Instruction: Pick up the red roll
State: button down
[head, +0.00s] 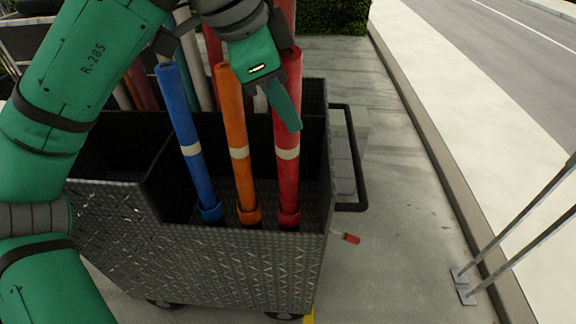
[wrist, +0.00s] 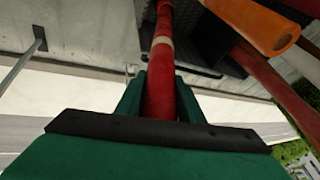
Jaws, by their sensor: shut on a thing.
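The red roll (head: 288,178) is a long tube with a pale band, standing upright in the front right compartment of the dark metal cart (head: 200,262). Its lower end is inside the compartment. My gripper (head: 284,88) is shut on the red roll at its upper part. In the wrist view the red roll (wrist: 161,75) runs between the two green fingers of my gripper (wrist: 160,92). Part of the roll's upper end is hidden behind my gripper in the head view.
An orange roll (head: 236,140) and a blue roll (head: 182,130) stand to the left in the same compartment. More rolls stand behind. A black handle (head: 357,160) is on the cart's right side. A small red object (head: 350,238) lies on the pavement. Metal poles (head: 520,252) stand at right.

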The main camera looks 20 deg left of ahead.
jog(key=s+r, duration=1.3)
jog(key=s, duration=0.1)
jog(key=shift+a, duration=0.2)
dwell(0.3)
jog(key=shift+s, duration=0.1)
